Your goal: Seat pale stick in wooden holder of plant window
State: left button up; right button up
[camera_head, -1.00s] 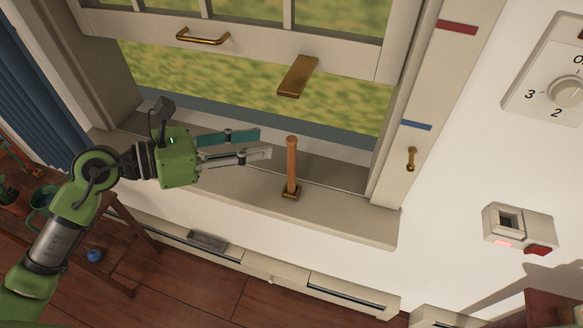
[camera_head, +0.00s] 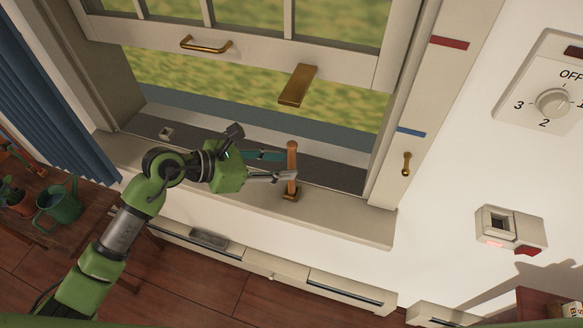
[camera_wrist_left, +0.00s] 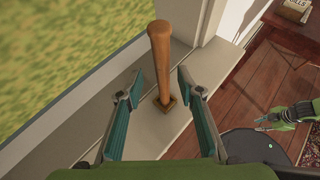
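The pale stick (camera_head: 292,165) is a wooden rod that stands upright with its foot in the small wooden holder (camera_head: 290,194) on the window sill. In the left wrist view the stick (camera_wrist_left: 160,55) rises from the holder (camera_wrist_left: 165,103) just beyond my fingertips. My left gripper (camera_head: 281,166) is open around the near side of the stick; the wrist view shows its fingers (camera_wrist_left: 157,88) apart with nothing clamped. Whether a finger touches the stick I cannot tell. My right gripper (camera_wrist_left: 271,122) shows small at the right of the wrist view, its fingers too small to read.
The raised window sash with a brass handle (camera_head: 206,45) and a hanging wooden block (camera_head: 298,85) is above. The sill (camera_head: 340,219) is clear right of the holder. A dial panel (camera_head: 548,100) and a small box (camera_head: 510,230) are on the right wall.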

aim_at(292, 166)
pick_arm(q)
jog(key=shift+p+x, duration=0.45)
jog(key=shift+x, duration=1.45)
jog(key=shift+s, duration=0.2)
grip_shut()
